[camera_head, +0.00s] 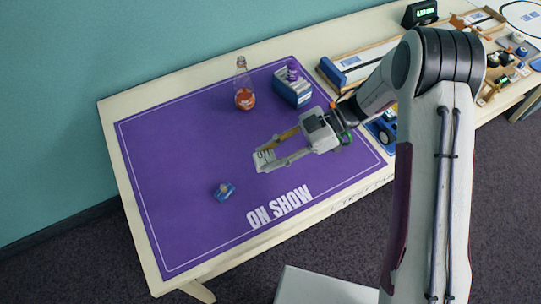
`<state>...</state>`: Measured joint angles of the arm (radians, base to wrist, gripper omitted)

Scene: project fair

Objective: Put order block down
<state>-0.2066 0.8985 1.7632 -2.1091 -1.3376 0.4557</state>
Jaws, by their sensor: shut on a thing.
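My gripper (267,156) is above the middle of the purple mat, its fingers pointing left. It is shut on a small pale block (264,161) with dark marks, which looks to be the order block. The fingers partly cover the block. From this single view I cannot tell whether its underside touches the mat or is a little above it. The purple mat (170,160) has a thin white border and the words ON SHOW along its front edge.
A bottle with orange liquid (244,97) stands at the back. A blue and white box (292,92) with a purple item on top (292,68) is right of it. A small blue object (224,191) lies front left. Cluttered trays (365,63) fill the right. The mat's left side is clear.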

